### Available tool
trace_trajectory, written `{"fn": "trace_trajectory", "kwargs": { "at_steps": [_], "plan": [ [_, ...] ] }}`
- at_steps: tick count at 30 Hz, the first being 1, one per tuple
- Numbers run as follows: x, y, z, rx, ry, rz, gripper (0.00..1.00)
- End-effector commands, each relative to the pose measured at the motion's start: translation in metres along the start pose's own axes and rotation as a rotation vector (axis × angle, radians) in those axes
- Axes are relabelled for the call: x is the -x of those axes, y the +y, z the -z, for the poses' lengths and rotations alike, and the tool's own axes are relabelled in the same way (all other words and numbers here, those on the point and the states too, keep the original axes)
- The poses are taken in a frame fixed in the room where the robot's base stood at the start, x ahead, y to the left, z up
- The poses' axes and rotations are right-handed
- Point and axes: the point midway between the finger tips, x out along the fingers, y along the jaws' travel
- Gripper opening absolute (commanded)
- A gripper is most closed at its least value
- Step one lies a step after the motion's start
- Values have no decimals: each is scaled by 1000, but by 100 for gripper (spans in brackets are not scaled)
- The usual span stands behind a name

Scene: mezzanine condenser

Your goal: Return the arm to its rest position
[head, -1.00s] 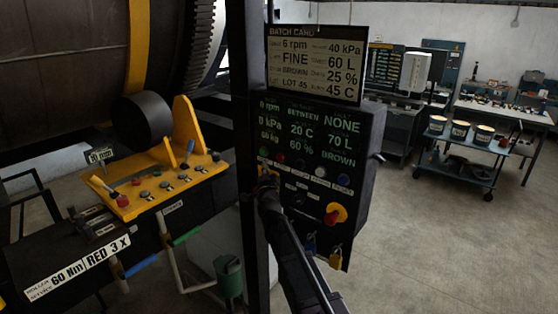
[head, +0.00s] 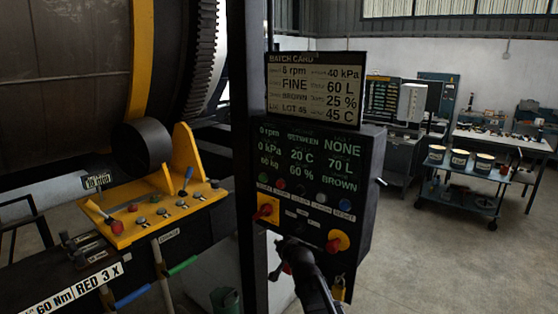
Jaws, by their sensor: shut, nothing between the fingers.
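My gripper (head: 279,266) is in front of the lower left part of the dark control panel (head: 363,212), below its left red switch on a yellow plate (head: 265,211). It is shut with nothing held. My dark arm runs from it down to the bottom edge. Gripper and arm cover part of the panel's lower edge. The gap between gripper and panel is hard to judge.
A second red switch on yellow (head: 337,241) and a padlock (head: 339,289) are close to my arm on the right. A black post (head: 247,150) stands left of the panel. A yellow lever console (head: 150,212) is further left. Open floor (head: 430,260) lies right.

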Motion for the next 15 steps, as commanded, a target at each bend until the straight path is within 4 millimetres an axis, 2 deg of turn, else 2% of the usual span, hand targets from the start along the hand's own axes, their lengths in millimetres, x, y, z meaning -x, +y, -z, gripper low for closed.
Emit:
{"fn": "trace_trajectory", "kwargs": {
  "at_steps": [1,8,15],
  "plan": [
    [8,17,-16,26,-52,-30,0],
    [46,79,-70,137,-308,-171,0],
    [103,143,-122,217,-583,-327,0]
  ]
}}
